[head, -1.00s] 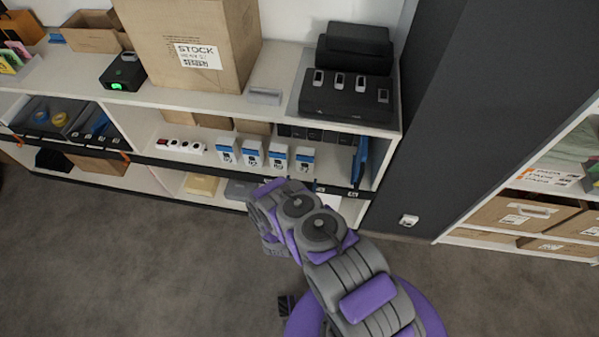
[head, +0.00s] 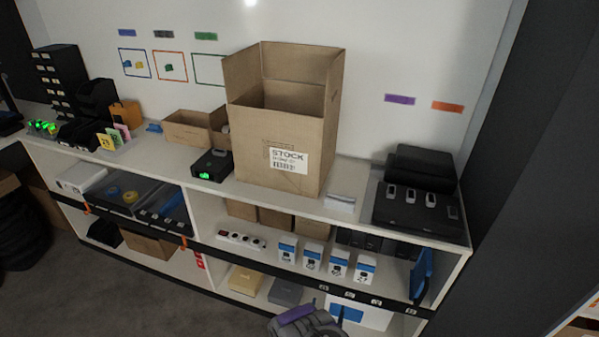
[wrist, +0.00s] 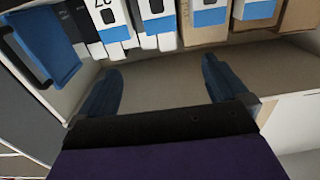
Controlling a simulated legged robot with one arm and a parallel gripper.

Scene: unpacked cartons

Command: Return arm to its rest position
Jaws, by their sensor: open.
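My arm shows at the bottom of the head view as a grey and purple link, in front of the lower shelf. The fingers are not clear in the head view. In the wrist view my gripper (wrist: 162,85) is open, with two dark blue fingers spread apart and nothing between them. Beyond the fingers is a bare light shelf surface. White and blue boxes (wrist: 155,20) stand past the fingertips at the top of the wrist view, and a blue item (wrist: 45,42) is at its left.
A white shelf unit (head: 400,232) spans the view. On top are an open STOCK carton (head: 262,160), a black device (head: 210,166) with a green light, and a black tray (head: 420,208). White and blue boxes (head: 312,262) stand on the middle shelf. Grey floor (head: 130,290) is clear at lower left.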

